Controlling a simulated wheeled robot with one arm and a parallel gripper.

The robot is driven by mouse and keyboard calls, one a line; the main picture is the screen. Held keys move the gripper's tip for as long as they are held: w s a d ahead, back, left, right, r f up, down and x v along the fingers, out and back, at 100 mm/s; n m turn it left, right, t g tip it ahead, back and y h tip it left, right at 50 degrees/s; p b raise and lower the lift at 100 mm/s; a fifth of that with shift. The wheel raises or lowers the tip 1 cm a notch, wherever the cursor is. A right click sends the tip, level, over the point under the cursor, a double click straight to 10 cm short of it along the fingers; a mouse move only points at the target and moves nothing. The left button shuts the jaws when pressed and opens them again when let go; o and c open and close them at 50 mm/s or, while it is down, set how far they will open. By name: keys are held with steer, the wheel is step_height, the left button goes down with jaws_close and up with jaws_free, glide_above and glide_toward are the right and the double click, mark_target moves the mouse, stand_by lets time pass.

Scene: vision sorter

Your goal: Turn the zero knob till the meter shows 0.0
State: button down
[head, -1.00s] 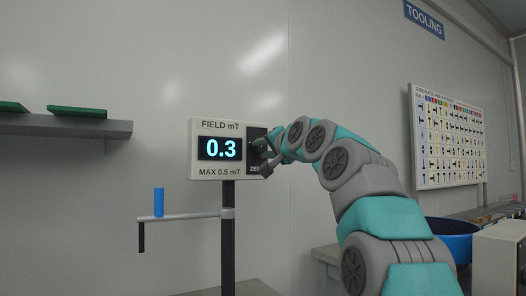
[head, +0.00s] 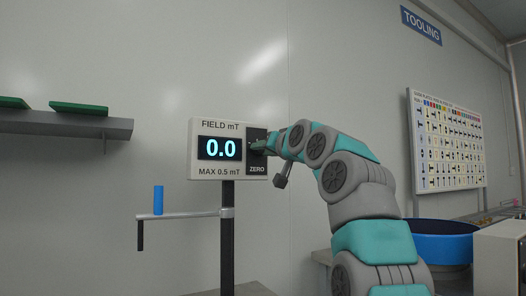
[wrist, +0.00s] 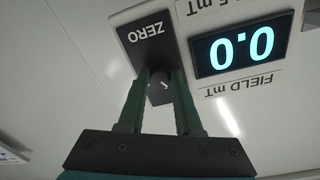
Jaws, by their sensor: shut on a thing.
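The meter (head: 214,127) is a white box labelled FIELD mT and MAX 0.5 mT, on a dark post. Its display (head: 220,148) reads 0.0 in blue digits; the same display shows upside down in the wrist view (wrist: 236,51). The black ZERO panel (head: 257,170) is on the meter's right side. My gripper (wrist: 162,86) is at this panel, its two green fingers on either side of the dark zero knob (wrist: 160,90), which has a white mark. The gripper is shut on the knob. In the head view my gripper (head: 259,146) hides most of the knob.
A horizontal arm (head: 185,216) with a blue cylinder (head: 158,200) and a dark handle extends left from the post. A shelf (head: 65,124) with green plates is at left. A blue bin (head: 440,240) stands at lower right.

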steer(key=shift+w, duration=0.1)
steer(key=shift+n, duration=0.3)
steer(key=shift+r, duration=0.1)
stand_by(0.8)
steer(key=c, duration=0.6)
jaws_free()
steer(key=shift+d, duration=0.1)
steer(key=shift+s+d+f+b, duration=0.25)
steer(key=shift+s+d+b, duration=0.05)
steer(key=shift+s+b, duration=0.4)
steer(key=b+v, duration=0.3)
steer(key=v, duration=0.3)
steer(key=shift+s+d+r, duration=0.1)
